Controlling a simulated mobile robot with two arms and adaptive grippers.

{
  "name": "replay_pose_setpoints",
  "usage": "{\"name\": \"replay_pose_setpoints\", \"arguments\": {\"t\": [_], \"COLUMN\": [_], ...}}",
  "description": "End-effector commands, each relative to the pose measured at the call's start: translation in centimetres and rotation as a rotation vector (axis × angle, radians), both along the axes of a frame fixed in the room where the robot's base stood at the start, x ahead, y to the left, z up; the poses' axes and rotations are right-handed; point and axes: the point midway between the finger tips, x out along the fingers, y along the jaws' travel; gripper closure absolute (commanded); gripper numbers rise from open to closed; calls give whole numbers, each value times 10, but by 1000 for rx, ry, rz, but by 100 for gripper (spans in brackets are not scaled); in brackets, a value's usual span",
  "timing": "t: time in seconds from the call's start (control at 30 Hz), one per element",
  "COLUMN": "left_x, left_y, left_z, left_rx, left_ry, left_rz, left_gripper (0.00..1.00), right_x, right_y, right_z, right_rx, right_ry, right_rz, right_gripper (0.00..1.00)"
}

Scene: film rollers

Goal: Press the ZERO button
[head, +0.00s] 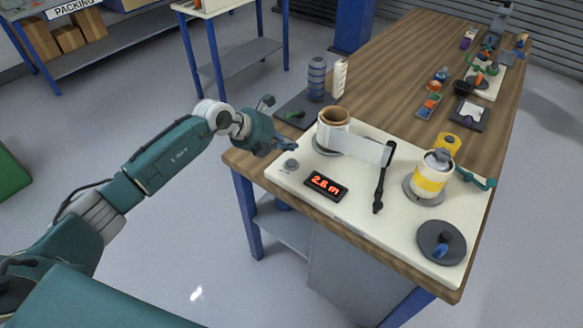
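The ZERO button is a small round grey button (291,164) near the left corner of a cream machine base (312,222); a marking beside it is too small to read. A black display (326,186) next to it shows "2.6 m" in red. My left gripper (289,147) comes in from the left, its fingertips narrow and together, just behind and above the button in the picture. I see no object in it. Whether it touches the button is not clear; a small gap seems to show. My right gripper is not in view.
A film roll (333,129) feeds a pale strip (360,150) past a black lever (381,180) towards a yellow-banded roller (432,176). A dark disc with a blue crank (441,243) sits at front right. A grey stacked cylinder (316,78) stands behind my gripper.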

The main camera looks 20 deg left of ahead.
Motion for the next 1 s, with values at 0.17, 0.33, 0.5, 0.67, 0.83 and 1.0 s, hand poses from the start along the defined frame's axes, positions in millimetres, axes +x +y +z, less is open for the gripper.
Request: {"name": "replay_pose_setpoints", "arguments": {"t": [0.17,0.33,0.5,0.67,0.83,1.0], "left_x": [0,0,0,0,0,0], "left_y": [0,0,0,0,0,0], "left_z": [-27,-33,-32,-32,-32,-32], "left_rx": [-1,0,0,0,0,0], "left_ry": [0,0,0,0,0,0], "left_rz": [1,0,0,0,0,0], "left_gripper": [100,100,100,100,100,100], "right_x": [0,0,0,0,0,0], "right_y": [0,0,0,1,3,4], "right_z": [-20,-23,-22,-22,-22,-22], "right_rx": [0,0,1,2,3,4], "right_ry": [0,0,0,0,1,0], "right_rz": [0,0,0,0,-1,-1], "right_gripper": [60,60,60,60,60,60]}}
